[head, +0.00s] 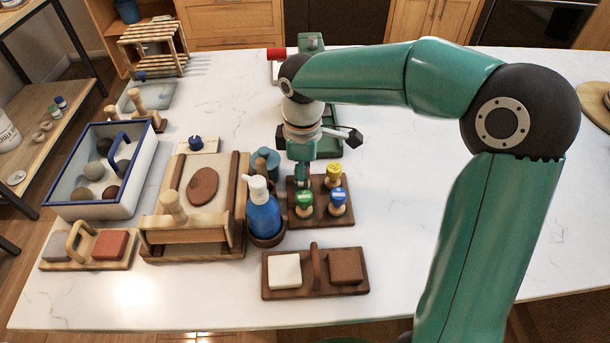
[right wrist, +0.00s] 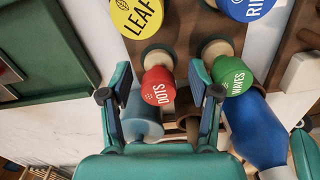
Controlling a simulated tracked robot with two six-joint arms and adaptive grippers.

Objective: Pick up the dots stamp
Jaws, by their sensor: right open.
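The dots stamp (right wrist: 158,86) has a red round top with DOTS on it and a light wooden neck. It stands in the stamp rack in the right wrist view. In the head view it is mostly hidden behind my right gripper (head: 303,172). My right gripper also shows in the right wrist view (right wrist: 160,98), open, its two fingers to either side of the red top with nothing gripped. The dark wooden rack (head: 342,219) also holds the yellow leaf stamp (head: 333,171), the blue stamp (head: 338,196) and the green waves stamp (head: 304,198). My left gripper is not in view.
A blue pump bottle (head: 264,215) stands close left of the rack. A dark tray (head: 316,292) with a white and a brown block lies in front. A wooden slab board (head: 229,230) is further left. The white table (head: 400,200) is clear right of the rack.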

